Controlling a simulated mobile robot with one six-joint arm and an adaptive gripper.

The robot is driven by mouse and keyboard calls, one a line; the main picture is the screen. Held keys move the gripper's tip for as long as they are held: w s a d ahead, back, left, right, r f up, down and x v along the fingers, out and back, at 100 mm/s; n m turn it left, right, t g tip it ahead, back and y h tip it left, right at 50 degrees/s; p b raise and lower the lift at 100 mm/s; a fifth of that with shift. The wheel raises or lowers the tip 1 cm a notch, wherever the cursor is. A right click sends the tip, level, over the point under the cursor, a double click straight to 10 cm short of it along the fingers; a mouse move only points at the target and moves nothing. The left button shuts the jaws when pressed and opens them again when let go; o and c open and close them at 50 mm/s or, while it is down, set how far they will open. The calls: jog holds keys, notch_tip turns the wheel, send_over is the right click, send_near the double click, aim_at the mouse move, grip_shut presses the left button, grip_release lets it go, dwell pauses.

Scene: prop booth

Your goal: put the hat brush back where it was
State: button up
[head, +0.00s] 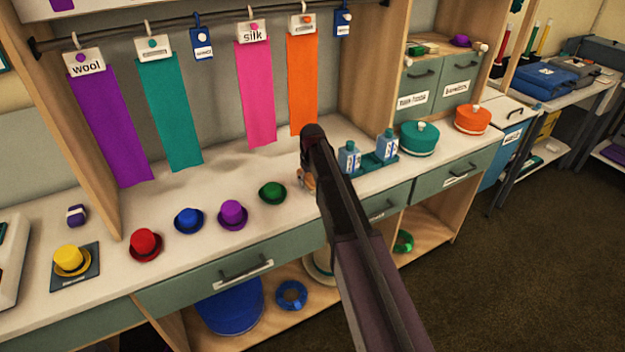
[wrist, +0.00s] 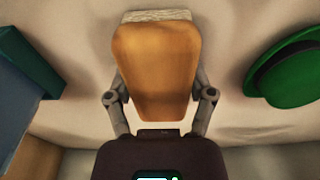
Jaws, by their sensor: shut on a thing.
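The hat brush (wrist: 156,70) has an orange-brown wooden back and a pale bristle edge at its far end. My gripper (wrist: 160,98) is shut on it, one finger at each side. In the head view my arm hides most of the gripper, and only a small orange-brown part of the brush (head: 307,181) shows beside it, low over the counter or on it; I cannot tell which. The brush is between the green hat (head: 272,193) and the teal tray (head: 376,163) with two blue bottles.
Purple (head: 233,214), blue (head: 189,220) and red (head: 145,245) hats stand in a row to the left, with a yellow hat (head: 71,260) on a dark mat. Cloth strips hang behind. Teal (head: 419,138) and orange (head: 472,119) round boxes stand right. The counter (head: 235,170) behind the hats is clear.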

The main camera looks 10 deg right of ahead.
aim_at(312, 179)
jog(key=o, duration=1)
jog(key=shift+c, duration=0.2)
jog(key=shift+r, duration=0.1)
notch_tip(312, 179, up, 12)
jog(key=s+p, duration=0.1)
jog(key=p, duration=1.1)
jog(key=shift+s+d, duration=0.15)
jog(key=shift+d, duration=0.05)
jog(key=s+m+g, duration=0.1)
jog(key=s+m, duration=0.2)
jog(key=s, duration=2.5)
jog(key=shift+d+m, duration=0.3)
jog(key=shift+d, duration=0.05)
